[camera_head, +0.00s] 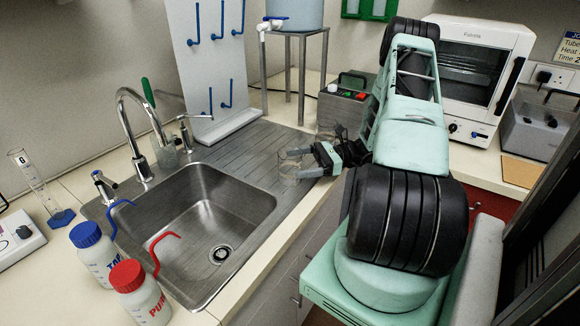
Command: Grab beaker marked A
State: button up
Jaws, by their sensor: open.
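A small clear glass beaker (289,166) stands on the ridged steel drainboard, right of the sink basin. I cannot read a letter on it, so I cannot tell whether it is marked A. My gripper (312,161) is open at the beaker's right side, with its fingers pointing left toward the glass. I cannot tell whether the fingers touch the beaker or lie partly around it. Another clear vessel may stand behind my gripper, but it is too faint to tell.
The sink basin (205,215) lies left of the beaker. A tap (133,130), a blue-capped bottle (95,252) and a red-capped bottle (140,290) surround it. A peg board (208,70), a tank stand (302,70) and a control box (343,104) stand behind.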

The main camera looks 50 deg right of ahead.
aim_at(279, 163)
jog(key=x, duration=0.1)
jog(key=p+x, duration=0.1)
jog(key=x, duration=0.1)
jog(key=p+x, duration=0.1)
jog(key=shift+w+a+r, duration=0.15)
jog(key=shift+w+r, duration=0.05)
jog(key=shift+r, duration=0.15)
jog(key=shift+w+a+f, duration=0.15)
jog(key=shift+w+a, duration=0.05)
jog(key=c, duration=1.1)
